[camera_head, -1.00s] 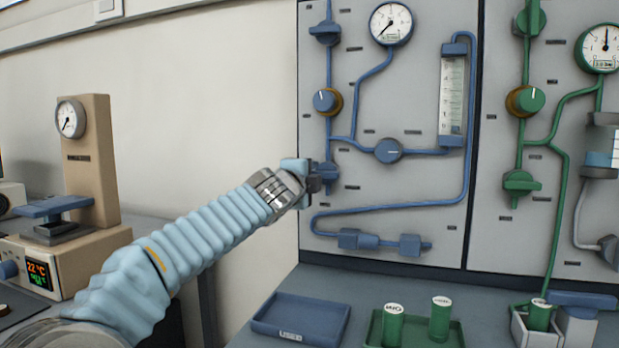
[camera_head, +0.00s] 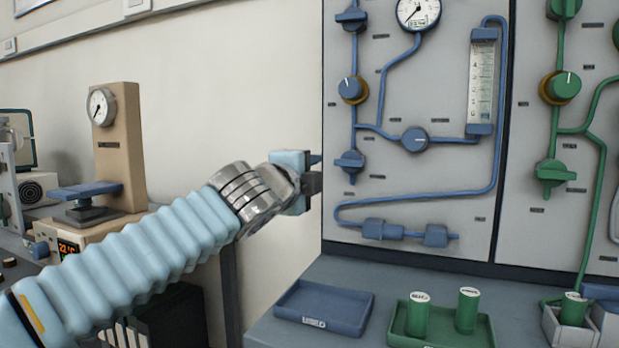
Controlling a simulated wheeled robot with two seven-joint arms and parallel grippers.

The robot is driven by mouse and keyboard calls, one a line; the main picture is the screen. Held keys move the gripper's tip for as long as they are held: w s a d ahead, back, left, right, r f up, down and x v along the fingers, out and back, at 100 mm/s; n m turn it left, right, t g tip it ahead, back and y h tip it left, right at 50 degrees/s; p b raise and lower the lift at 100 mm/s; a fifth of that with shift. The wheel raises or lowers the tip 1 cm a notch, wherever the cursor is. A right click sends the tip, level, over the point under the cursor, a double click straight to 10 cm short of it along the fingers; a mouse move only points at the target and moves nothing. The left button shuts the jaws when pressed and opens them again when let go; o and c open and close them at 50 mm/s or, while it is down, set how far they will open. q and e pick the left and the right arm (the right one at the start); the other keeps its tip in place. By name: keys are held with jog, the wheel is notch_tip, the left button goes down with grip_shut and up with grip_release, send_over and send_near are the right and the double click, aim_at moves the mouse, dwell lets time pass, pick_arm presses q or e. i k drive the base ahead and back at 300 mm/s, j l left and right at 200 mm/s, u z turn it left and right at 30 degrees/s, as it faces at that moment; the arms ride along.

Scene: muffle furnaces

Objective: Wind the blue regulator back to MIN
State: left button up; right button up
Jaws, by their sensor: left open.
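The blue regulator (camera_head: 347,89) is a round blue knob with a white pointer line and a brass collar, on the blue pipe at the left of the grey panel. Its pointer stands near upright, tilted slightly left; its scale marks are too small to read. My left gripper (camera_head: 316,171) is open and empty at the panel's left edge, below and left of the regulator and apart from it. The blue pressure gauge (camera_head: 418,11) is partly cut off at the top, its needle pointing lower left. My right gripper is not in view.
A blue lever valve (camera_head: 350,161) sits just right of my left gripper, and another blue valve (camera_head: 351,17) above the regulator. A second blue knob (camera_head: 414,139) is to the right. Below are a blue tray (camera_head: 324,306) and a green tray (camera_head: 398,331) with green canisters.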

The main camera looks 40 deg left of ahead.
aim_at(349, 88)
jog(key=k+l, duration=0.2)
jog(key=k, duration=0.3)
jog(key=k+l, duration=0.15)
jog(key=k, duration=0.35)
